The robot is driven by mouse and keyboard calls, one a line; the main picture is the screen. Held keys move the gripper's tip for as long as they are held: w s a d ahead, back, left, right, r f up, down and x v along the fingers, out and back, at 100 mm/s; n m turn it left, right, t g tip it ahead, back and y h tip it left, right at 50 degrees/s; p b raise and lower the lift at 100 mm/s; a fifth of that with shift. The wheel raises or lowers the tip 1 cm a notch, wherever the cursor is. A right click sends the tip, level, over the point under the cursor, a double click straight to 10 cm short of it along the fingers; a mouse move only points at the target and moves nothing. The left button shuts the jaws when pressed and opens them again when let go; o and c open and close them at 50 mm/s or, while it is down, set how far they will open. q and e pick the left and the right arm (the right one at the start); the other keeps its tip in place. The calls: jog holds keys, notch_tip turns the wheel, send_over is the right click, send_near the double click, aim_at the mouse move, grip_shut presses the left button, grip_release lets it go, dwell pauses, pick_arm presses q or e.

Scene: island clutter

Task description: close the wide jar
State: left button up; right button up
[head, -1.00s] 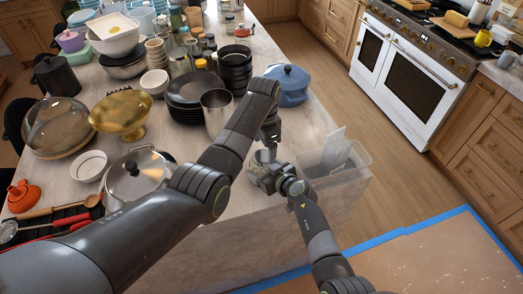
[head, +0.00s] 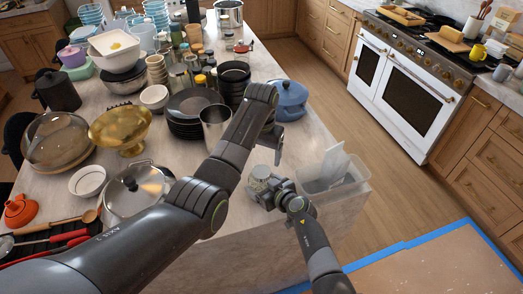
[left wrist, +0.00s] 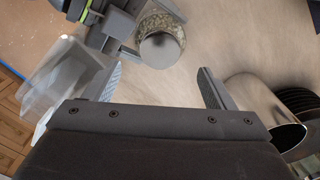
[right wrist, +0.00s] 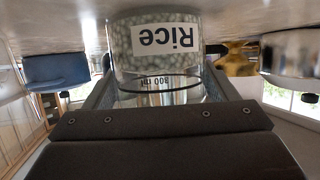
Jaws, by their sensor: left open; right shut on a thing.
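The wide jar (head: 261,174) is clear glass with pale contents and a "Rice" label, which reads upside down in the right wrist view (right wrist: 160,42). It stands on the counter near its front edge. In the left wrist view a smooth grey disc (left wrist: 160,49), apparently its lid, covers the jar's top. I cannot tell whether it is fully seated. My right gripper (head: 268,189) is shut around the jar's side. My left gripper (left wrist: 158,82) is open and empty above the counter beside the jar; its fingers are apart from it. My forearm partly hides it in the head view.
A clear bin (head: 335,183) stands right of the jar at the counter's edge. A metal pot (head: 214,122), dark stacked plates (head: 188,120) and a blue pot (head: 290,98) stand behind. A lidded pan (head: 135,188) is left. Bare counter lies around the jar.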

aim_at(261, 171)
pick_arm(q)
jog(key=n, duration=0.2)
jog(key=r+n, duration=0.1)
jog(key=shift+r+n, duration=0.1)
jog(key=shift+n, duration=0.3)
jog(key=shift+f, duration=4.05)
jog(key=c, duration=1)
jog(key=o, duration=1.1)
notch_tip(261, 171, up, 12)
